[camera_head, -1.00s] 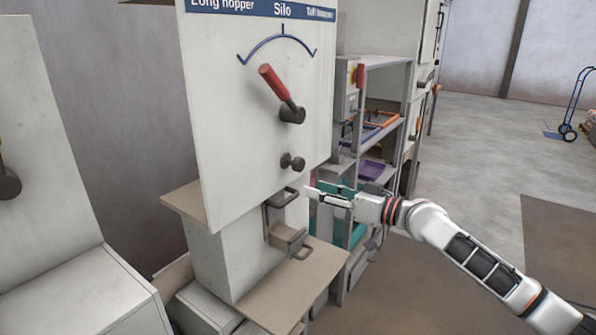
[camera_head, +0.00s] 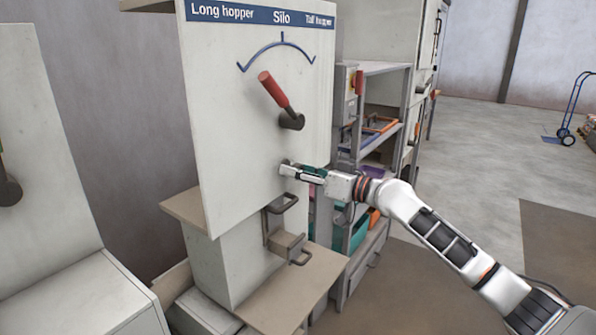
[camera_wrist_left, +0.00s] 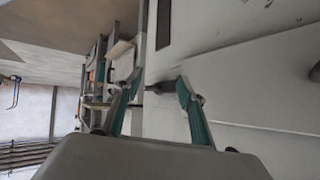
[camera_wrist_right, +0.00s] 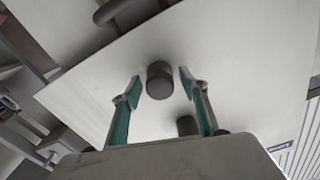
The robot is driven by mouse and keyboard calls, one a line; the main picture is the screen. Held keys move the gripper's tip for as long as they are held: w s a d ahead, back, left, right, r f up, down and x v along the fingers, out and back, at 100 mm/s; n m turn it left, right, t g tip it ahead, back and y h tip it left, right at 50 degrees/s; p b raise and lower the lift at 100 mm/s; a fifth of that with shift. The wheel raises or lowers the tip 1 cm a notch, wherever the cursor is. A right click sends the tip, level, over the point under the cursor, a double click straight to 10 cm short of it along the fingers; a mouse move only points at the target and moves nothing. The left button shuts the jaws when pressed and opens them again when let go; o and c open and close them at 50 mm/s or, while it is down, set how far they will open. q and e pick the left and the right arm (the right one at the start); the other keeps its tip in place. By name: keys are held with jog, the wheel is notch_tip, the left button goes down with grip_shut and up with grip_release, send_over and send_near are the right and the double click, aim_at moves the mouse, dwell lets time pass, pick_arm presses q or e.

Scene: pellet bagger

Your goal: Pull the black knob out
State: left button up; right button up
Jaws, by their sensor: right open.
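The black knob (camera_wrist_right: 160,80) is a short dark cylinder on the white panel (camera_head: 235,130). In the right wrist view it sits between the two fingertips of my right gripper (camera_wrist_right: 160,82), with a gap on each side. In the head view my right gripper (camera_head: 287,168) is at the panel face below the red-handled lever (camera_head: 274,90) and hides most of the knob. My right gripper is open and holds nothing. My left gripper (camera_wrist_left: 157,84) shows only in its own wrist view, fingers apart, with nothing seen between them.
The lever points up-left under the label strip (camera_head: 262,14). Below the knob are a grey handle (camera_head: 281,204), a second handle (camera_head: 299,252) and a tan shelf (camera_head: 290,290). A shelving rack (camera_head: 385,68) stands to the right. Open floor lies beyond it.

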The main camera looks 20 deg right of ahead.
jog(key=shift+c, duration=0.3)
grip_shut()
jog(key=shift+v, duration=1.2)
jog(key=shift+o, duration=0.3)
grip_release()
jog(key=shift+s+f, duration=0.1)
pick_arm(q)
jog(key=shift+w+a, duration=0.1)
jog(key=shift+w, duration=0.2)
pick_arm(e)
jog(key=shift+s+d, duration=0.1)
